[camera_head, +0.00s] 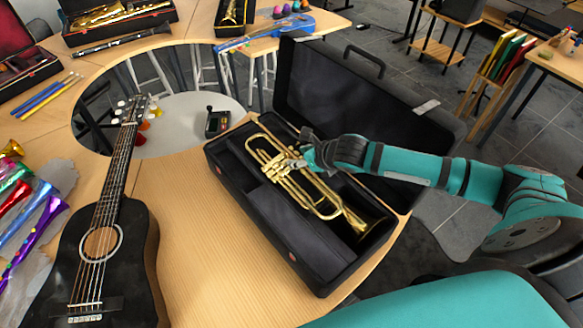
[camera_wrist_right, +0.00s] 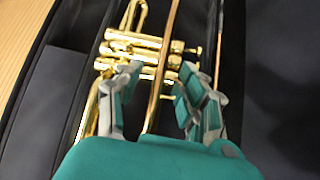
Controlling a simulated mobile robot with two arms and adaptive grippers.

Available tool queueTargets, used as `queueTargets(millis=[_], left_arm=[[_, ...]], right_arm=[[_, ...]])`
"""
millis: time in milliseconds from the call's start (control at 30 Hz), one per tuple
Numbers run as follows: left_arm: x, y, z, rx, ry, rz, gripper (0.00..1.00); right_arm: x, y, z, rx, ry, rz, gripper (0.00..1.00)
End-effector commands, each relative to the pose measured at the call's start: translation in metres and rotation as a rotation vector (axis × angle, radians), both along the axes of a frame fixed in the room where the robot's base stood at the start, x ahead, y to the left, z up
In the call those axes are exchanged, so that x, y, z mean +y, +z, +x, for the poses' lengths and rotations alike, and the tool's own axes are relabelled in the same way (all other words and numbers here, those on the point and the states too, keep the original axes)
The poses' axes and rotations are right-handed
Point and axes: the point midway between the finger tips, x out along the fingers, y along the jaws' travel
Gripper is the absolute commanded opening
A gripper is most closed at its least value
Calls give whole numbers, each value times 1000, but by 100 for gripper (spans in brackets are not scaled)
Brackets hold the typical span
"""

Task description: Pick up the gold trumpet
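The gold trumpet (camera_head: 290,175) lies in an open black case (camera_head: 235,205) on the wooden table. Its bell (camera_head: 365,222) points toward the case's near right corner. My right gripper (camera_head: 306,160) reaches in from the right and is at the trumpet's valve section. In the right wrist view, the two fingers of my right gripper (camera_wrist_right: 158,88) are apart, with a gold tube of the trumpet (camera_wrist_right: 157,75) running between them. Whether either finger touches the brass cannot be told. My left gripper is not in view.
The case's raised lid (camera_head: 345,100) stands behind the trumpet, under my right forearm. A black guitar (camera_head: 100,240) lies to the left, beside several coloured horns (camera_head: 35,215). The wood between guitar and case (camera_head: 190,240) is bare.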

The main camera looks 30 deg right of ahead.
Motion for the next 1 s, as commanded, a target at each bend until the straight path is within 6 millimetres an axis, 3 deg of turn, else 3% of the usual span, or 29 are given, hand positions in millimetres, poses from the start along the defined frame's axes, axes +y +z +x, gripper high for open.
queueTargets(millis=[267,567,1000], left_arm=[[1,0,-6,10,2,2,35],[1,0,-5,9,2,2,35],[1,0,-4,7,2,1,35]], right_arm=[[1,-3,3,0,1,-1,39],[1,-3,3,0,1,1,1],[1,1,5,-9,1,3,0]])
